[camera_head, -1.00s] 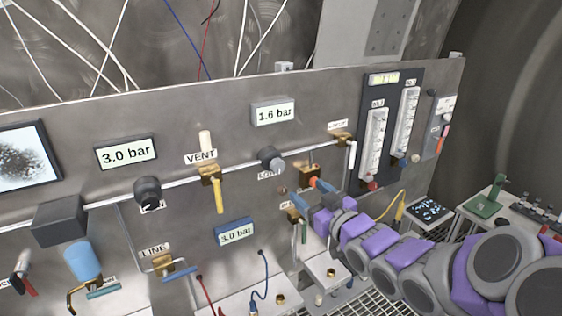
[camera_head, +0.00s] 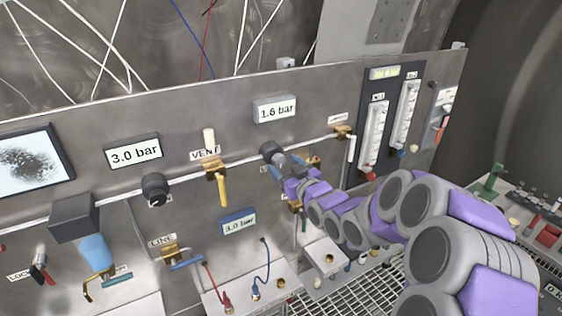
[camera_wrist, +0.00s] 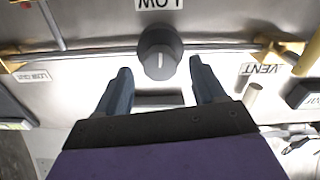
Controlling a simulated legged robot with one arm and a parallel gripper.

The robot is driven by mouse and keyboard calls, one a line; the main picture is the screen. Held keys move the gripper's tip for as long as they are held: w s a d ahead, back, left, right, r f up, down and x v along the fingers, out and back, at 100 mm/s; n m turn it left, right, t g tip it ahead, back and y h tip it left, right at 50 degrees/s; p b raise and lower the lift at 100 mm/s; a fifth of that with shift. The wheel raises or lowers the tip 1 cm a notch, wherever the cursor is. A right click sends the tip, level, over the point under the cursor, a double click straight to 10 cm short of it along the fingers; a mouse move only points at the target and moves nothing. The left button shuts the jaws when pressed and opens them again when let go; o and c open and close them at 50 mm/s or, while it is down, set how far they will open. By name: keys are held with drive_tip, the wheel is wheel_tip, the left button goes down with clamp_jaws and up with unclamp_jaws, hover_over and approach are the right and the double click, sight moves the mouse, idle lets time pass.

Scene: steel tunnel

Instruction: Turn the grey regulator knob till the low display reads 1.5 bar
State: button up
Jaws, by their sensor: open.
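The grey regulator knob (camera_head: 277,157) sits on the pipe of the steel panel, below the low display (camera_head: 275,109), which reads 1.6 bar. In the wrist view the knob (camera_wrist: 160,52) is round with a white pointer line, beside the LOW label (camera_wrist: 160,3). My gripper (camera_wrist: 158,85) is open, its two blue fingers pointing toward the knob, one on either side of its line. The fingertips look short of the knob, with nothing between them.
A darker knob (camera_head: 155,189) sits under a 3.0 bar display (camera_head: 134,152). The VENT valve with its yellow handle (camera_head: 223,190) is left of the grey knob. A brass valve (camera_head: 343,132) is to the right. A blue-framed display (camera_head: 238,222) is below.

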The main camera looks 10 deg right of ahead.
sight(279, 161)
drive_tip(key=shift+x, duration=1.4)
drive_tip(key=c, duration=1)
